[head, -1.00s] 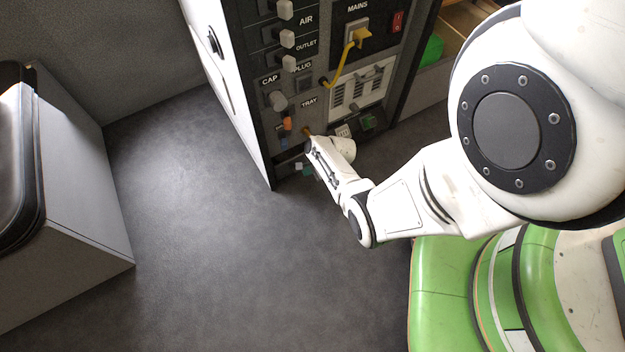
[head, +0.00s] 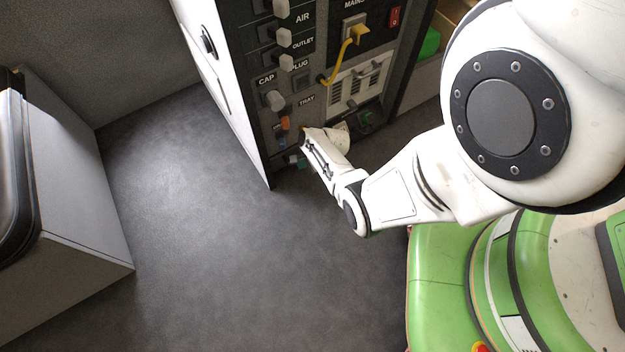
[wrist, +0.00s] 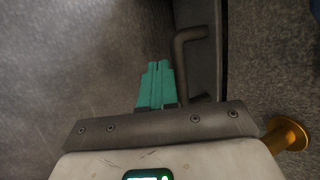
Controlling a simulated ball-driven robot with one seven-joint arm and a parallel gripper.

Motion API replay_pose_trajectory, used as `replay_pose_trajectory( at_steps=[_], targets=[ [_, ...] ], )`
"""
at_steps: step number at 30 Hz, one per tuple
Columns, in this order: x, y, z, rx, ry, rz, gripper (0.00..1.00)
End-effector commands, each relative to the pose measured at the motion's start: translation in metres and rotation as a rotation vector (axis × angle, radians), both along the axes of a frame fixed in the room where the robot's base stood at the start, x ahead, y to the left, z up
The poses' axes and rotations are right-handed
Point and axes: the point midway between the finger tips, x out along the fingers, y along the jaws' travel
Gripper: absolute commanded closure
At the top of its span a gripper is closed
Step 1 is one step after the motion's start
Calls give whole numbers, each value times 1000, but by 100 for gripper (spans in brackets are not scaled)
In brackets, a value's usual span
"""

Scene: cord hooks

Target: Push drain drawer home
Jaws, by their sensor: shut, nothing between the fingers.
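My gripper (wrist: 155,87) has teal fingers pressed together with nothing between them. In the head view its teal tip (head: 301,162) is low at the front of the dark cabinet, below the TRAY label, largely hidden by my wrist. In the wrist view a grey bent handle (wrist: 188,36) stands just right of the fingers, on a grey front (wrist: 208,60) that I take to be the drain drawer. The fingers overlap the handle's lower end in the picture; I cannot tell whether they touch. How far out the drawer is cannot be told.
The cabinet's panel carries several grey knobs (head: 274,100), a yellow cord (head: 341,62) and a vent grille (head: 358,84). A brass knob (wrist: 288,135) is right of my gripper in the wrist view. A grey box-shaped unit (head: 80,240) stands left; the floor between is clear.

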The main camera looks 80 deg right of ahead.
Motion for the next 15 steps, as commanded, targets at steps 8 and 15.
replay_pose_trajectory(
  at_steps=[8,15],
  targets=[
    [0,0,10,0,0,0,100],
    [-1,1,20,0,0,0,100]
  ],
)
